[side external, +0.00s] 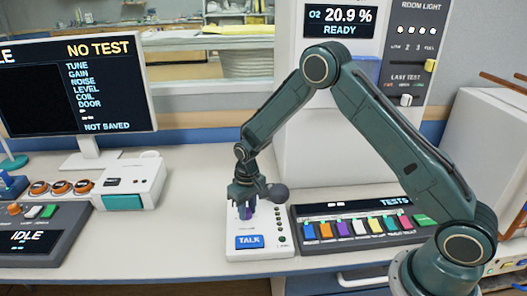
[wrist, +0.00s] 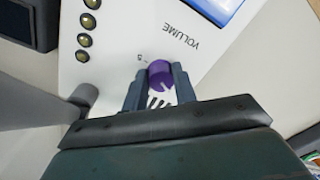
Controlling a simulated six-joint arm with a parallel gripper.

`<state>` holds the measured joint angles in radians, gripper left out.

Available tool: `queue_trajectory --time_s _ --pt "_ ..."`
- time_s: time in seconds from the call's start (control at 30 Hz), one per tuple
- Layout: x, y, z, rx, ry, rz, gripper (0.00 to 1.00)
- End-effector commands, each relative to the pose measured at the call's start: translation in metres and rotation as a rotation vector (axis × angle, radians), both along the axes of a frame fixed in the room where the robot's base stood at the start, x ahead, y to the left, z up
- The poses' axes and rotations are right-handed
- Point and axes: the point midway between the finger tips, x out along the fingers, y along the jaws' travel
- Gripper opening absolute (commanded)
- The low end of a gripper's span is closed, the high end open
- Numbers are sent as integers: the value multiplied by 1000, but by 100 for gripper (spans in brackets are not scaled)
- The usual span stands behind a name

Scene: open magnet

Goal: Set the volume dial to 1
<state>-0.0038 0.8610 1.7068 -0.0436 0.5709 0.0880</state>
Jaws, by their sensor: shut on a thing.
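The volume dial is a purple knob on a white panel; in the wrist view the dial (wrist: 160,74) sits between my two fingers, with a pale pointer line on its top. The word VOLUME and a small 5 are printed beside it; the other numbers are hidden or too small to read. My gripper (wrist: 158,84) is shut on the dial. The white panel (side external: 262,222) also carries a blue TALK button (side external: 249,242).
A column of small round indicators (side external: 280,225) runs along the panel's right side. A dark box with coloured TESTS switches (side external: 360,228) stands close to the right. A white unit (side external: 140,183) and a monitor (side external: 75,90) stand left. Bare table lies left of the panel.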

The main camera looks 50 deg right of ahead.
Motion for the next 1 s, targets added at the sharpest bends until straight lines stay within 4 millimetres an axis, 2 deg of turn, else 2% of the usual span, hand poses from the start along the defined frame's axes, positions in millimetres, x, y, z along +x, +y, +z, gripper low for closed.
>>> queue_trajectory --time_s 0.57,0.6,0.7,1.0 --pt "0 0 0 1 1 46 5" --pt "0 0 0 1 1 46 33" --pt "0 0 0 0 0 45 49" --pt "0 0 0 0 0 43 49"
